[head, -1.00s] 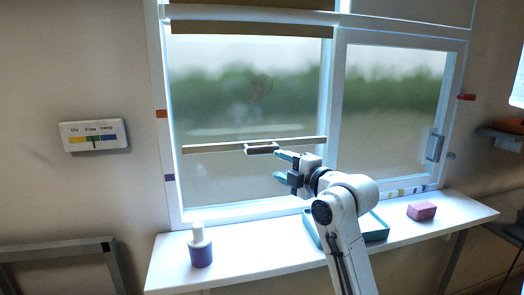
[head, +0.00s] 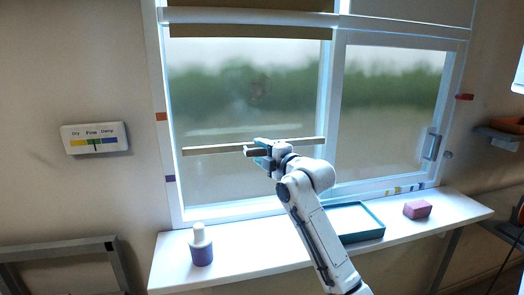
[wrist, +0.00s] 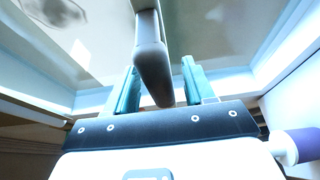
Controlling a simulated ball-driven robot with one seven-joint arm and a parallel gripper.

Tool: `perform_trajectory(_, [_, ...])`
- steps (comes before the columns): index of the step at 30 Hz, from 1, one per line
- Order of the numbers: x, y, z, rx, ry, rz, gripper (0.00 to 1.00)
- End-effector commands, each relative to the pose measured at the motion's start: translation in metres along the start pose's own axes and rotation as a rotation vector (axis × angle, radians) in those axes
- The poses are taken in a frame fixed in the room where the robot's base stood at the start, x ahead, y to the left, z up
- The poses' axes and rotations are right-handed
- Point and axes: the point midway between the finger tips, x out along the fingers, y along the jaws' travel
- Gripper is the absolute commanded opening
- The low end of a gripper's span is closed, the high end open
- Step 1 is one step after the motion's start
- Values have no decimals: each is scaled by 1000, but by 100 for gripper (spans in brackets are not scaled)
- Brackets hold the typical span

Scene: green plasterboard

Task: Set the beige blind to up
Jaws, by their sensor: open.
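A slim beige bar (head: 215,147), which looks like the bottom rail of the blind, crosses the left window pane below mid-height. A beige strip (head: 240,31) of the blind shows at the top of that pane. My gripper (head: 262,149) is at the middle of the bar, covering most of the bar's dark handle. In the wrist view, the grey handle (wrist: 153,62) lies between the two teal fingers of my gripper (wrist: 160,85). The fingers are open, with gaps showing beside the handle; contact cannot be told.
The white sill (head: 255,252) holds a white and purple bottle (head: 201,247), a teal-rimmed tray (head: 364,236) and a pink block (head: 417,209). Orange (head: 161,116) and purple (head: 170,178) tabs mark the left window frame. A gauge (head: 94,138) hangs on the left wall.

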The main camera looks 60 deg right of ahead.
Motion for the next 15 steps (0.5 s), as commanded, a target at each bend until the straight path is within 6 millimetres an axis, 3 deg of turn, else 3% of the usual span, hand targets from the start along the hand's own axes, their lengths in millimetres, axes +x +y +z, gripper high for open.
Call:
perform_trajectory(7, [0,0,0,0,0,1,52])
perform_trajectory(15, [0,0,0,0,0,1,26])
